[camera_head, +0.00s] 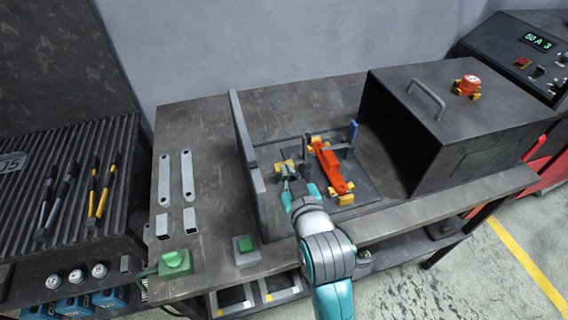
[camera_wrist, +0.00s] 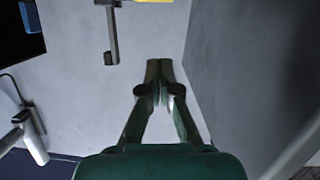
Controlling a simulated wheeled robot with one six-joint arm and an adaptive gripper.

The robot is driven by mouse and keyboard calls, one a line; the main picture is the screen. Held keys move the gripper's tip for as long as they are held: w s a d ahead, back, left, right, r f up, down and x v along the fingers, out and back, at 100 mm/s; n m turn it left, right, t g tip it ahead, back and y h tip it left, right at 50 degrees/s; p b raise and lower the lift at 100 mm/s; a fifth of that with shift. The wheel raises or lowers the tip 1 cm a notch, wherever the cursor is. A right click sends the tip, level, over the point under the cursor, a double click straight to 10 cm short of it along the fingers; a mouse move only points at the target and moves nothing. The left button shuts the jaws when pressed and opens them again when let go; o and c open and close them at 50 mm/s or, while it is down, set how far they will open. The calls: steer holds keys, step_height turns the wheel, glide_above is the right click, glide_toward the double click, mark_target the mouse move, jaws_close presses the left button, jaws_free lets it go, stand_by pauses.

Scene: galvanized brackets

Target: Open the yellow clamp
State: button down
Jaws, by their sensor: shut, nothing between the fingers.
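The yellow clamp (camera_head: 282,165) is on the fixture plate (camera_head: 372,187), left of a red part (camera_head: 329,166) with orange-yellow ends. My gripper (camera_head: 287,172) is right by the clamp and partly covers it; I cannot tell whether they touch. In the wrist view my gripper (camera_wrist: 160,68) has its fingertips together with nothing between them. A yellow piece (camera_wrist: 153,1) shows at the top edge there, above the fingertips, with a grey bar (camera_wrist: 111,35) to its left. The clamp's handle position is not clear.
A blue clamp (camera_head: 353,132) stands behind the red part. An upright dark panel (camera_head: 246,155) is close on the left. A dark open box (camera_head: 455,130) stands on the right.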

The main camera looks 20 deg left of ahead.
steer(key=shift+v, duration=1.55)
steer(key=shift+m+t+h, duration=0.4)
steer(key=shift+m+h, duration=0.4)
steer(key=shift+m, duration=0.1)
steer(key=s+d+f, duration=0.1)
steer(key=d+f, duration=0.2)
steer(key=s+d+f, duration=0.2)
steer(key=d, duration=0.1)
steer(key=s+d+f, duration=0.1)
steer(key=d+f, duration=0.2)
steer(key=shift+s+d+f, duration=0.1)
steer(key=shift+s+f, duration=0.15)
steer(key=shift+f, duration=0.1)
steer(key=s+d+f+m+t+h, duration=0.15)
steer(key=s+d+f, duration=0.25)
steer(key=s+d, duration=0.45)
steer(key=s+d+f+m+g+h, duration=0.1)
steer(key=s+d+f+m+h, duration=0.25)
steer(key=s+d, duration=0.5)
steer(key=s+d+r, duration=0.1)
steer(key=s, duration=0.6)
steer(key=s+d+r+m+h, duration=0.1)
steer(key=s+r, duration=0.1)
steer(key=s, duration=0.6)
steer(key=shift+d+t, duration=0.35)
steer(key=shift+d, duration=0.05)
steer(key=shift+s+r, duration=0.1)
